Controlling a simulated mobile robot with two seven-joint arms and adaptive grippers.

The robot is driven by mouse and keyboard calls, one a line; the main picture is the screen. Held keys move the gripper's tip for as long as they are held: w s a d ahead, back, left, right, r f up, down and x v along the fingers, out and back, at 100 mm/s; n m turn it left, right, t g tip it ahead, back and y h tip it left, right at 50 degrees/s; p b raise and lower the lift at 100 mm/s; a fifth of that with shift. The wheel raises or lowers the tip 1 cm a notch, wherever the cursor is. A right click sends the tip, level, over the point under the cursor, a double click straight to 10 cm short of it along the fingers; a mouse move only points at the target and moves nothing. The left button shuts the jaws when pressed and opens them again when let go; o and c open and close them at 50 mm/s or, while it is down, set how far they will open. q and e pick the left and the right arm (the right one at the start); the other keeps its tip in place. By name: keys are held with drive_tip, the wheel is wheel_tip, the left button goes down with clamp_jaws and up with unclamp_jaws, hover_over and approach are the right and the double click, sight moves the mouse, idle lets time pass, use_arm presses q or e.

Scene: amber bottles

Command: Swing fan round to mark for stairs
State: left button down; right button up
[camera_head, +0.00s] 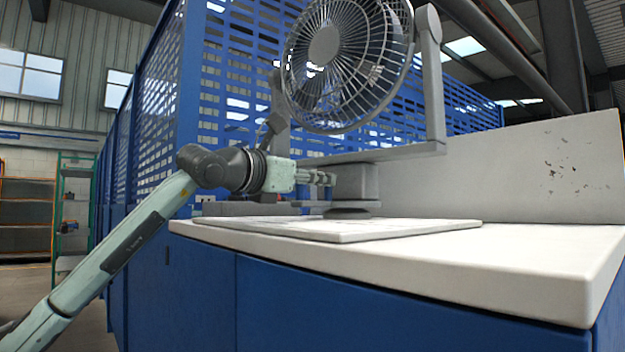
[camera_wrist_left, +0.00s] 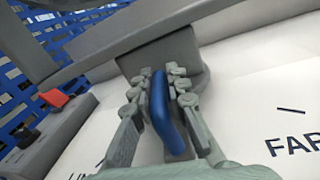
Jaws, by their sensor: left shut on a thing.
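The grey fan (camera_head: 345,62) stands on the bench in a U-shaped bracket (camera_head: 432,80) on a grey block (camera_head: 357,182) with a round foot. Its cage is partly cut off at the top. My left gripper (camera_head: 325,179) comes in from the left at the block. In the left wrist view, my left gripper (camera_wrist_left: 172,90) is shut on a blue handle (camera_wrist_left: 166,115) on the block. A white board (camera_head: 370,231) lies under the fan. It bears a dark dash and partly visible lettering, "FAR" at right and "UN" at lower left; no stairs mark is readable. My right gripper is not in view.
A grey box (camera_wrist_left: 50,140) with a red switch (camera_wrist_left: 55,97) and a black knob stands left of the fan. A blue mesh screen (camera_head: 215,80) rises behind. A pale upright panel (camera_head: 540,170) backs the bench. The white bench top (camera_head: 520,260) is clear at right.

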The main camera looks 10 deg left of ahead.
use_arm(q)
drive_tip(key=shift+a+r, duration=0.1)
idle(0.4)
drive_tip(key=c, duration=1.5)
unclamp_jaws()
drive_tip(key=shift+c, duration=0.2)
drive_tip(key=v, duration=1.2)
